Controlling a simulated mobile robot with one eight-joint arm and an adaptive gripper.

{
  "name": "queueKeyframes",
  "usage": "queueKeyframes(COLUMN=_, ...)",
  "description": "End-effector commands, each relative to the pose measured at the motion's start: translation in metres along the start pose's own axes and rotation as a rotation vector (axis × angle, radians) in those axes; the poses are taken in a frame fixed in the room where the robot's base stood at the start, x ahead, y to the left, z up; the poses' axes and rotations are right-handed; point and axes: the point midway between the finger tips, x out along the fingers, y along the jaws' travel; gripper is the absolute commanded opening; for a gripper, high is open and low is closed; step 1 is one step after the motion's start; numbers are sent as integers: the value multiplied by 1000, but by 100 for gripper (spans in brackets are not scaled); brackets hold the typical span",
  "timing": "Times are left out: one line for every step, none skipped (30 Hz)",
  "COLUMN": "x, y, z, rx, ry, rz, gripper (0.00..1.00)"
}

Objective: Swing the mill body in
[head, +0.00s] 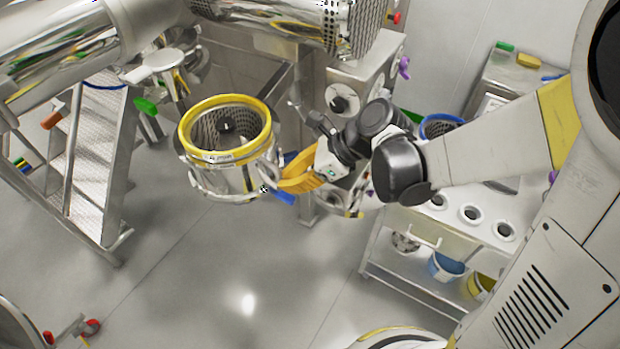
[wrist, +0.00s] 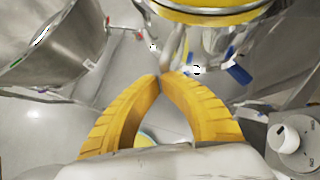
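The mill body (head: 228,172) is an open steel drum with a yellow ring on its rim and a perforated inside. It hangs upright left of centre in the head view. Part of its yellow ring and steel side shows at the top of the wrist view (wrist: 215,14). My gripper (head: 279,184) has yellow fingers and is at the drum's lower right side. In the wrist view its fingertips (wrist: 161,77) come together at the end of a thin pale bar (wrist: 173,55) below the drum, which looks like a handle. The fingertips hide the bar's end.
A steel step stair (head: 103,150) stands at left. A white trolley (head: 455,225) with round openings and buckets stands at right. A large steel vessel (wrist: 45,45) is at upper left in the wrist view. The floor (head: 235,275) in front is clear.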

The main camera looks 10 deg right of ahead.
Motion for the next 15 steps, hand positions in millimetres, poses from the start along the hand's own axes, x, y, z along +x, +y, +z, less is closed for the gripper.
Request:
queueKeyframes(x=10, y=4, z=9, rx=9, ry=0, rz=-10, gripper=0)
queueKeyframes(x=15, y=5, z=14, rx=20, ry=-1, rz=-20, gripper=0)
queueKeyframes(x=22, y=6, z=21, rx=33, ry=-1, rz=-34, gripper=0)
queueKeyframes(x=27, y=7, z=26, rx=44, ry=0, rz=-44, gripper=0)
queueKeyframes(x=32, y=7, z=32, rx=55, ry=0, rz=-55, gripper=0)
queueKeyframes(x=39, y=8, z=39, rx=69, ry=-1, rz=-69, gripper=0)
queueKeyframes(x=44, y=8, z=44, rx=80, ry=0, rz=-81, gripper=0)
queueKeyframes(x=50, y=8, z=50, rx=90, ry=-1, rz=-90, gripper=0)
queueKeyframes(x=56, y=7, z=56, rx=90, ry=-1, rz=-88, gripper=0)
queueKeyframes(x=62, y=7, z=61, rx=88, ry=0, rz=-88, gripper=0)
queueKeyframes(x=67, y=6, z=66, rx=89, ry=0, rz=-88, gripper=0)
queueKeyframes(x=74, y=6, z=73, rx=89, ry=0, rz=-87, gripper=0)
queueKeyframes(x=79, y=6, z=79, rx=90, ry=-1, rz=-87, gripper=0)
queueKeyframes(x=84, y=5, z=84, rx=89, ry=-1, rz=-88, gripper=0)
queueKeyframes(x=91, y=4, z=91, rx=89, ry=0, rz=-87, gripper=0)
